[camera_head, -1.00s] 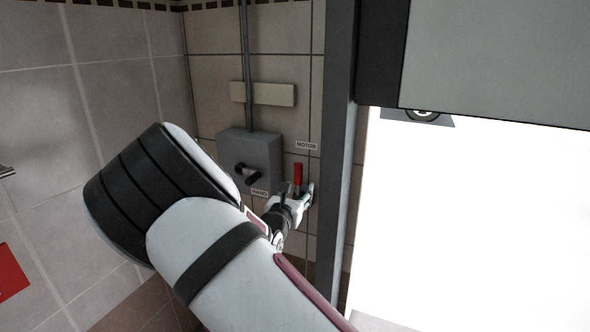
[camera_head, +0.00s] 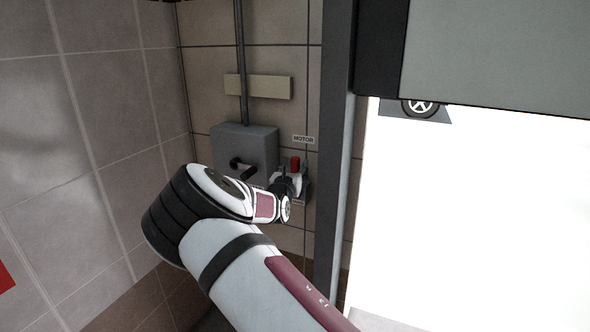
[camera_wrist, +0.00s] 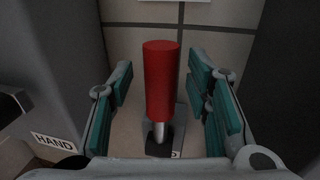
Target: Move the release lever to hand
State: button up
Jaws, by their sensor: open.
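The release lever has a red cylindrical grip (camera_wrist: 160,82) on a short metal stem, and it rises from a dark base on the tiled wall. Its red top (camera_head: 295,164) shows in the head view, just below the MOTOR label (camera_head: 303,139). My gripper (camera_wrist: 161,100) is open, with one teal-padded finger on each side of the red grip. Gaps show on both sides, so the fingers look apart from it. In the head view my wrist hides the lower part of the lever. A HAND label (camera_wrist: 54,143) shows at the lower left of the wrist view.
A grey box (camera_head: 245,150) with a black crank handle (camera_head: 243,168) is on the wall left of the lever. A dark upright post (camera_head: 335,190) stands close on its right. A bright opening lies beyond the post.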

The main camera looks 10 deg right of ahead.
jog(key=shift+w+d, duration=0.25)
jog(key=shift+w, duration=0.25)
grip_shut()
